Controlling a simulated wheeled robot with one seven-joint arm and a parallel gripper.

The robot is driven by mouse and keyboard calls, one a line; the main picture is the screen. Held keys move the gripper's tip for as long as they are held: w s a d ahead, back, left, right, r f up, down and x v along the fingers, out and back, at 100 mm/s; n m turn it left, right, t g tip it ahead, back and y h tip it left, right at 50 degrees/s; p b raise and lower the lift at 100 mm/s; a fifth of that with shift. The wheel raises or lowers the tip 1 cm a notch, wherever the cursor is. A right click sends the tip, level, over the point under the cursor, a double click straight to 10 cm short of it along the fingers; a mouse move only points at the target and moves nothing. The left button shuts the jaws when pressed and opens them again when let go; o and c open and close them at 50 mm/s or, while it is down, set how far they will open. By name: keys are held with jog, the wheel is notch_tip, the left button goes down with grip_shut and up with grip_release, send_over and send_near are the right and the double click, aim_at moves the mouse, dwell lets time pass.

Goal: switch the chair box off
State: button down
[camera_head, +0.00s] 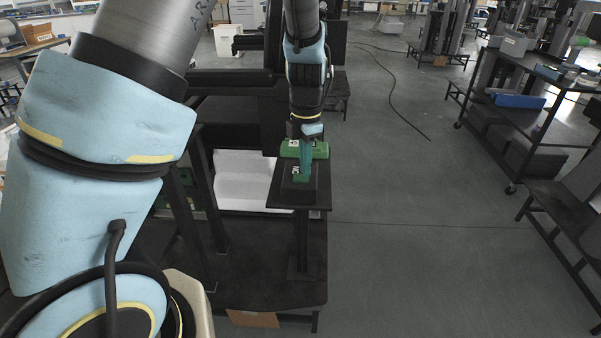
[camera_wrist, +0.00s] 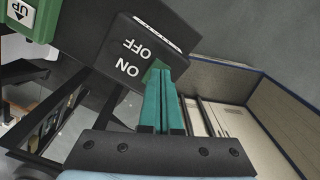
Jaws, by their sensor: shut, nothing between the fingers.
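The chair box is a black box (camera_wrist: 118,50) with white ON and OFF lettering in the wrist view. In the head view this black box (camera_head: 312,190) sits on a small black stand, partly covered by my gripper. My gripper (camera_wrist: 160,70) has teal fingers pressed together, with nothing between them. Its tips are at the labelled face, beside the OFF and ON words. A small green part shows at the tips, mostly hidden, so I cannot tell the switch's position or whether they touch it. In the head view my gripper (camera_head: 302,178) points down over the box.
A green box (camera_head: 320,150) stands just behind the black box; its UP label (camera_wrist: 20,10) shows in the wrist view. The black stand (camera_head: 322,201) is small, with dark frame posts to its left. Open grey floor (camera_head: 410,220) lies to the right, before a dark cart (camera_head: 540,140).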

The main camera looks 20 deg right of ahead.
jog(key=shift+r+p, duration=2.85)
jog(key=shift+r, duration=0.1)
